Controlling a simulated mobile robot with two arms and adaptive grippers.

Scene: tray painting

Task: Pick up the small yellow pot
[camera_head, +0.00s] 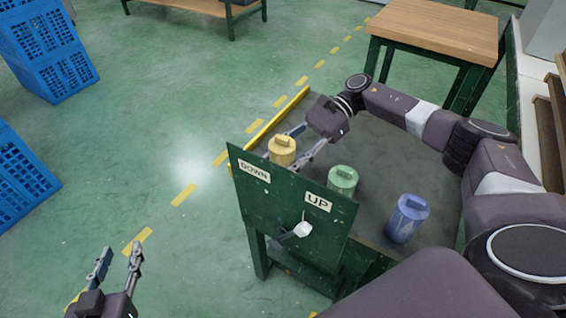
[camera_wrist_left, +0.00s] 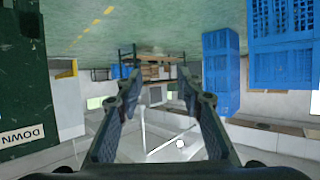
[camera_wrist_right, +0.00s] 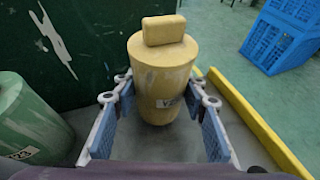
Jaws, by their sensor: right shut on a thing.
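The small yellow pot (camera_head: 282,153), a cylinder with a block-shaped knob on its lid, stands upright on the dark grey cart top (camera_head: 385,165), behind the DOWN end of the green panel. My right gripper (camera_head: 295,147) reaches it from the right and is shut on it. In the right wrist view the yellow pot (camera_wrist_right: 160,70) sits between the two finger tips, with a partly hidden label facing me. My left gripper (camera_head: 121,250) is open and empty over the floor at lower left. Its spread fingers also show in the left wrist view (camera_wrist_left: 160,75).
A green pot (camera_head: 342,182) and a blue pot (camera_head: 407,218) stand on the same cart top. The green panel (camera_head: 285,200) with a white lever rises at the front edge. A yellow rail (camera_head: 275,119) lines the left edge. Blue crates (camera_head: 48,50) stand at far left.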

